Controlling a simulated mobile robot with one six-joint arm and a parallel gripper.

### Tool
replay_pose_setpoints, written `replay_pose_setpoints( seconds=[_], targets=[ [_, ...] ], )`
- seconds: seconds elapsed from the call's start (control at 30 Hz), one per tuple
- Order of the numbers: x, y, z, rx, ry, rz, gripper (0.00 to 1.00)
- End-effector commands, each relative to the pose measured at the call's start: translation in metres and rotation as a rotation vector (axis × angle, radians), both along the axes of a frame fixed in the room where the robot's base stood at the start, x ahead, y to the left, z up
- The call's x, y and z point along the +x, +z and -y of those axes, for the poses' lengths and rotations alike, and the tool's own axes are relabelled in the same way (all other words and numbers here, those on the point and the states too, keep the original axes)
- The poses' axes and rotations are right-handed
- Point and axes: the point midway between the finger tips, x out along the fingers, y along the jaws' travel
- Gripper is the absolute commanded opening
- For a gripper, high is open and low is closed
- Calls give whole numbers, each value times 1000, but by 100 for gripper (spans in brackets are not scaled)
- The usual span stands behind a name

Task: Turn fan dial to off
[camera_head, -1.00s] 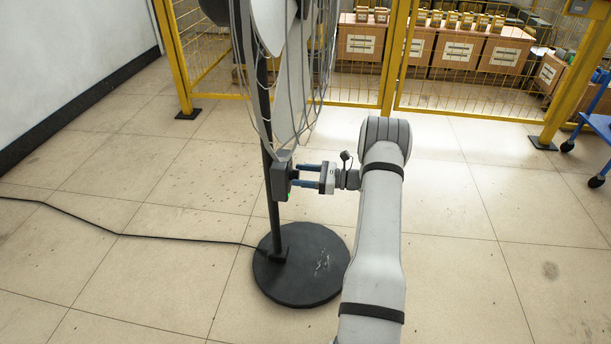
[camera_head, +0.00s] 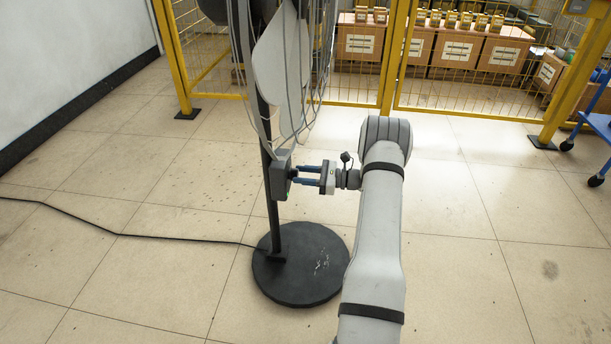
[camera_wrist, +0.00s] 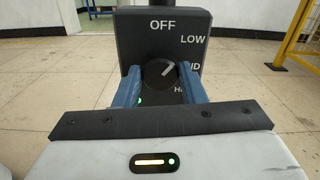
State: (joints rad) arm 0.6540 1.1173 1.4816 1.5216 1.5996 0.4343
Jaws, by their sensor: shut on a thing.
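The fan dial (camera_wrist: 160,78) is a round black knob on the dark control box (camera_wrist: 132,35), which also shows on the fan's pole in the head view (camera_head: 278,181). The box is labelled OFF at top, LOW at upper right, then MID and a partly hidden lowest label. The dial's white mark points up and right, roughly towards LOW, away from OFF. My gripper (camera_wrist: 161,90) is shut on the dial, with one blue finger on each side. In the head view my gripper (camera_head: 297,175) reaches the box from the right; the dial is hidden there.
The fan's wire cage (camera_head: 285,60) hangs just above my gripper. Its round black base (camera_head: 310,285) stands on the tiled floor. A black cable (camera_head: 90,228) runs left. Yellow fencing (camera_head: 392,60) and boxes (camera_head: 455,49) stand behind.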

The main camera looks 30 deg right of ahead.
Motion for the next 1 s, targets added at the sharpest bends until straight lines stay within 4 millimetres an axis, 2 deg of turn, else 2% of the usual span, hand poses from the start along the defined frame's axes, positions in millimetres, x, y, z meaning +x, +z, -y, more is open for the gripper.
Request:
replay_pose_setpoints(
  seconds=[0.6,1.0],
  targets=[
    [-1,-3,-7,-272,13,409,14],
    [-2,-3,-8,-369,15,553,14]
  ],
)
